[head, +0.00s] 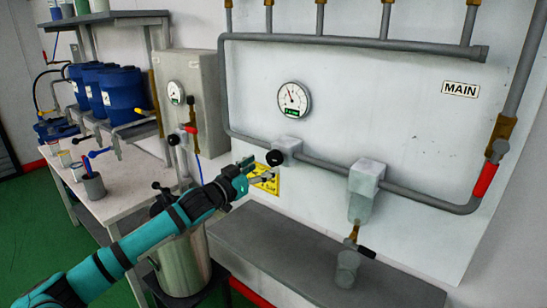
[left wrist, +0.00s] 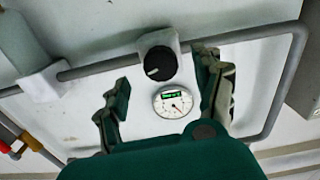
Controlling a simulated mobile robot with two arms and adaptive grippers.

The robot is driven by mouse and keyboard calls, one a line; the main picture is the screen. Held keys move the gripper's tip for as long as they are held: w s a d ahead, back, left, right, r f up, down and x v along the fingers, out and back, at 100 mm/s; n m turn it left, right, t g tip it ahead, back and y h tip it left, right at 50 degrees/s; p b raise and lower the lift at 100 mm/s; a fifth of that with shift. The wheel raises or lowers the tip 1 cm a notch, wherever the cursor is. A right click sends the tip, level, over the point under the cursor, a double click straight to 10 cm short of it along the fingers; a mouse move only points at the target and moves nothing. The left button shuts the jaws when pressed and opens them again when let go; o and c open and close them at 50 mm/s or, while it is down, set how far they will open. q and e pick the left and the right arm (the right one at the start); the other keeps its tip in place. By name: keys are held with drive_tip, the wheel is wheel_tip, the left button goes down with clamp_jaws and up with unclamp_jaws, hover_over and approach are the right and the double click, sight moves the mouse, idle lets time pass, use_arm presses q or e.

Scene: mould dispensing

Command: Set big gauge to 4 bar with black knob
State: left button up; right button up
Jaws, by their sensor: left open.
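The big round white gauge (head: 294,99) is on the white wall panel, with a needle and a small green display too small to read. The black knob (head: 275,158) sits below it on a grey regulator block on the pipe. In the left wrist view the black knob (left wrist: 158,62) has a white mark on its face, and the gauge (left wrist: 173,102) shows beside it. My left gripper (head: 257,170) is open, just to the lower left of the knob. In the wrist view the knob appears between its spread fingers, with no visible contact. My right gripper is not in view.
Grey pipes (head: 320,162) run around the panel near the knob. A yellow sign (head: 266,184) is behind the gripper. A smaller gauge (head: 176,92) is on a grey box at left. A red valve handle (head: 485,180) is at right. A metal drum (head: 184,262) stands below my arm.

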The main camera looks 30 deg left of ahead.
sight(271, 161)
use_arm(q)
drive_tip(key=w, duration=0.2)
drive_tip(key=w+p, duration=0.1)
drive_tip(key=w, duration=0.3)
drive_tip(key=shift+d+p, duration=0.3)
drive_tip(key=shift+p, duration=0.05)
drive_tip(key=c, duration=1.2)
drive_tip(key=shift+r+m+p, duration=0.1)
drive_tip(key=shift+m+p, duration=0.2)
drive_tip(key=shift+m, duration=0.4)
drive_tip(key=m, duration=0.3)
drive_tip(key=shift+a+m+p, duration=0.15)
drive_tip(key=shift+m+p, duration=0.15)
